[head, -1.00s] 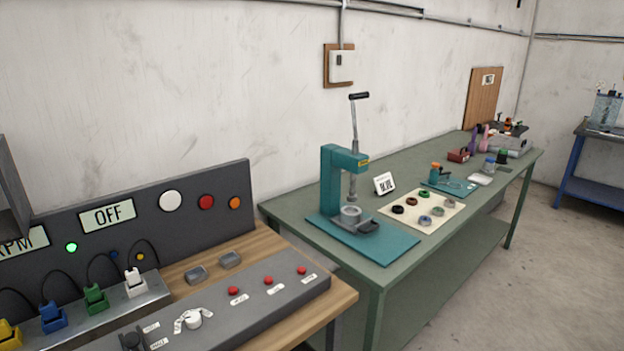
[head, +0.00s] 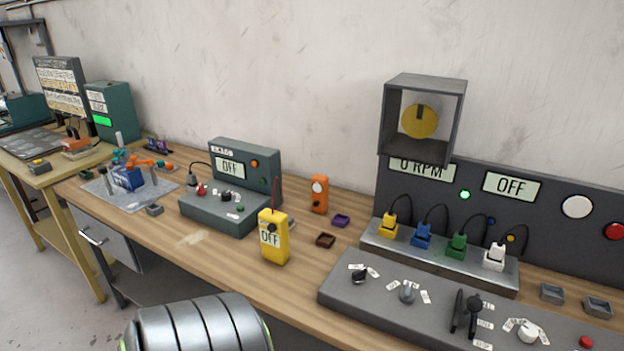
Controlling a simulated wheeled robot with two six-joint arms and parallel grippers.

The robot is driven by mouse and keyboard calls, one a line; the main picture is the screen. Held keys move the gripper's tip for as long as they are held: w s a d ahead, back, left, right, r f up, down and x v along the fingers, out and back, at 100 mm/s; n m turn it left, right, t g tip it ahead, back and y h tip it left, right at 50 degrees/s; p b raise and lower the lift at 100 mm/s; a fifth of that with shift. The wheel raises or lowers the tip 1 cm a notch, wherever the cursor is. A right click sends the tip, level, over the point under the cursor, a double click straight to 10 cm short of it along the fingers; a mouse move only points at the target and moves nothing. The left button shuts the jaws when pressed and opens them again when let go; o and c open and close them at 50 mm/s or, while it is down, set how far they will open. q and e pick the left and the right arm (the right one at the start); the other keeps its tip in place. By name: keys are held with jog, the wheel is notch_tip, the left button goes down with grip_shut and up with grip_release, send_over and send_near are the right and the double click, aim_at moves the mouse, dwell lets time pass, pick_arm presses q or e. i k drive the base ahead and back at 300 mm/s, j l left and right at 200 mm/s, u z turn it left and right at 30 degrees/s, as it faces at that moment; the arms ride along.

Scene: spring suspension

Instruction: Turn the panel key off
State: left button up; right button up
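The sloped grey control panel (head: 338,297) lies on the wooden bench at the lower right. It carries a small black knob (head: 359,276), a grey knob (head: 407,293), a black lever (head: 466,312) and a white knob (head: 527,333), each with small labels too small to read. I cannot tell for sure which of these is the panel key, or its position. The upright panel behind has a display reading OFF (head: 511,187), a lit green lamp (head: 465,195) and a display reading 0 RPM. Neither gripper is in view.
Yellow, blue, green and white plugs stand in a metal strip (head: 372,239) behind the control panel. A yellow meter (head: 273,238) reading OFF, an orange device (head: 319,194) and a grey box with an OFF display (head: 245,168) stand further left. Bare wood lies in front of the meter.

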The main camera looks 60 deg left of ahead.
aim_at(358, 276)
jog(key=u, duration=1.55)
